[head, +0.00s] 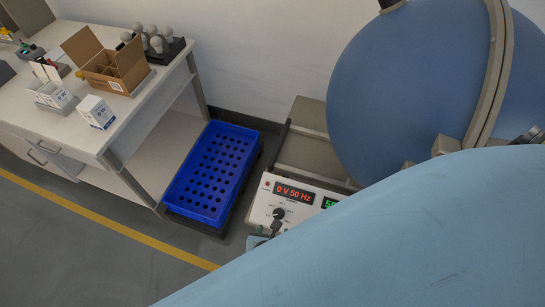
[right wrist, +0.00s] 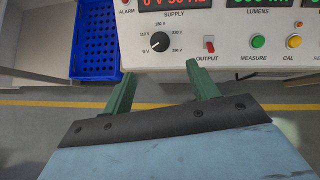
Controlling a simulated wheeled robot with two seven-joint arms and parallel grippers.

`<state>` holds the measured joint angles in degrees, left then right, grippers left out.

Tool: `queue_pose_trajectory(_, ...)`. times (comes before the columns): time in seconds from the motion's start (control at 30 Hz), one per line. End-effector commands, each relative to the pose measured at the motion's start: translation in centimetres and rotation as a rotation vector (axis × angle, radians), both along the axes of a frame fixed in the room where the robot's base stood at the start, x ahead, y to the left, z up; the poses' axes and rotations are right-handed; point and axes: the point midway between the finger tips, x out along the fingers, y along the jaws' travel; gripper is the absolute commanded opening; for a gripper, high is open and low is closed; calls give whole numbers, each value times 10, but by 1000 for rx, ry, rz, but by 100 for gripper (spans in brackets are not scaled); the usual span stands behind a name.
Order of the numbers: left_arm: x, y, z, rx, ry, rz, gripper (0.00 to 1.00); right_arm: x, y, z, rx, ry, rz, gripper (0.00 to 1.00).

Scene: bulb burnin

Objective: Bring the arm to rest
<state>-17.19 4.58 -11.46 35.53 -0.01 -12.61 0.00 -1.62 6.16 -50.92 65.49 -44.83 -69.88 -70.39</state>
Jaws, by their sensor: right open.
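My right gripper (right wrist: 165,84) is open and empty in the right wrist view, its two green fingers spread wide. It is in front of the instrument panel (right wrist: 225,48), whose black rotary knob (right wrist: 160,41) shows between the fingers, apart from them. The panel also carries a red output switch (right wrist: 209,43). In the head view my light blue right arm covers the lower right and hides part of the panel (head: 259,209); its display (head: 294,194) reads 0 V 50 Hz. My left gripper is in neither view.
A large blue sphere (head: 400,95) stands behind the panel. A blue perforated crate (head: 176,196) sits between it and a white workbench (head: 150,102) with a cardboard box (head: 93,72), bulbs (head: 156,45) and small white cartons (head: 95,112). The floor (head: 60,240) at lower left is clear.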

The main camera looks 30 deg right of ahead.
Motion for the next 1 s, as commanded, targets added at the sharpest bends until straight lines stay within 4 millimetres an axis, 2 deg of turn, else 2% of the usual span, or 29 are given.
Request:
queue_pose_trajectory(0.3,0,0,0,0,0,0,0,0,0,-1,1,0,-2,59)
queue_pose_trajectory(0.37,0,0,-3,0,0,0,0,-3,-2,-7,15,5,-16,59)
queue_pose_trajectory(0.43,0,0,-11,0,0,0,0,-10,-6,-26,56,16,-59,59)
queue_pose_trajectory(0.47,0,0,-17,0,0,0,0,-15,-9,-38,86,24,-92,59)
queue_pose_trajectory(0.57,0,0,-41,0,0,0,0,-42,-23,-93,230,53,-264,59)
queue_pose_trajectory(0.7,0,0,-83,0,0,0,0,-101,-42,-185,498,68,-670,59)
queue_pose_trajectory(0.8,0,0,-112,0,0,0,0,-145,-54,-240,667,39,-1015,59)
queue_pose_trajectory(0.9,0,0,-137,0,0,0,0,-185,-65,-283,806,-30,-1366,59)
queue_pose_trajectory(1.0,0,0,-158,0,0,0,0,-216,-76,-313,902,-125,-1673,59)
